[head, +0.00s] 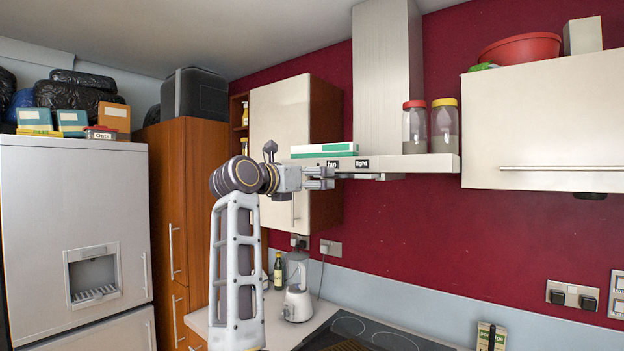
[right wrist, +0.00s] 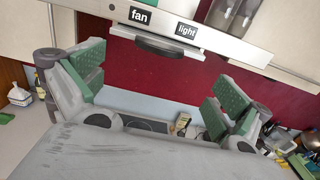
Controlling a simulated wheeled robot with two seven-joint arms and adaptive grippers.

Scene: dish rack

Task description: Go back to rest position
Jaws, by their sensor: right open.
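My right gripper (head: 320,177) is raised in front of the cooker hood, at the end of my grey arm that rises from the bottom of the head view. In the right wrist view its two green-padded fingers are wide apart, and nothing is between them (right wrist: 155,95). The hood (head: 398,165), with "fan" and "light" labels, is beyond the fingers. In the head view the gripper overlaps the hood's left edge; I cannot tell the exact gap. My left gripper is in neither view.
A white wall cupboard (head: 281,120) is behind the arm, and another (head: 545,125) is at the right. Two jars (head: 444,128) and a green-white box (head: 324,149) stand on the hood. A fridge (head: 75,220) stands left.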

